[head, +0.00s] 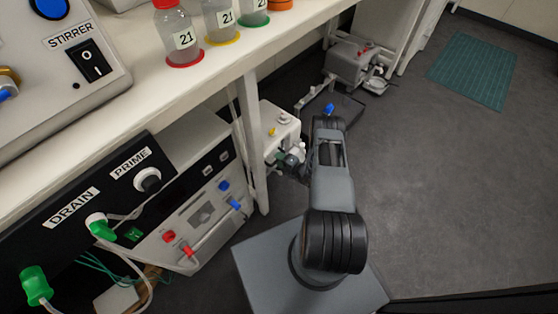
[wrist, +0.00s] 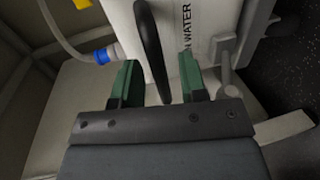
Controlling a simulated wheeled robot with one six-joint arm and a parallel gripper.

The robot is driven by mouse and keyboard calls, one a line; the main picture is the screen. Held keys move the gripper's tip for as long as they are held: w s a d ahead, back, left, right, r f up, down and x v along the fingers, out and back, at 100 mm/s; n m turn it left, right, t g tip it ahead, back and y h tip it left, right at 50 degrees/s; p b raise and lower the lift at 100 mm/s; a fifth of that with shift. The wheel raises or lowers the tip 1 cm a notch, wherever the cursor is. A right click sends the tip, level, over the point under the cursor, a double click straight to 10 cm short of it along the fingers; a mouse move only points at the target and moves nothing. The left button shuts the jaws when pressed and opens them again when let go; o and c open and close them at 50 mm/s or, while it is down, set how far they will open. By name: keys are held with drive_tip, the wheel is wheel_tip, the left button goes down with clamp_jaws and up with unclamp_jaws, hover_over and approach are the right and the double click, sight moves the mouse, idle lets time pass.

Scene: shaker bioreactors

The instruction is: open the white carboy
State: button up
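The white carboy (head: 282,118) stands low beside the bench leg in the head view, partly hidden by my arm. In the wrist view the white carboy (wrist: 205,15) fills the top middle, with dark lettering that includes "WATER". A black lever-like handle (wrist: 153,45) runs down in front of it. My gripper (wrist: 158,82) is open, with its two green fingers apart. The handle's lower end shows between the fingers, with a gap on each side. In the head view my gripper is too small and covered to read.
A hose with a blue fitting (wrist: 103,55) lies left of the fingers, and a grey fitting (wrist: 228,80) sits close on the right. The bench (head: 215,75) overhangs at left, with a control unit (head: 190,205) below. Open floor (head: 430,190) lies at right.

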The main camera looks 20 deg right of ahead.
drive_tip(key=shift+w+a+f, duration=0.1)
drive_tip(key=shift+w+a, duration=0.1)
drive_tip(key=shift+w, duration=0.2)
drive_tip(key=shift+c, duration=0.4)
clamp_jaws()
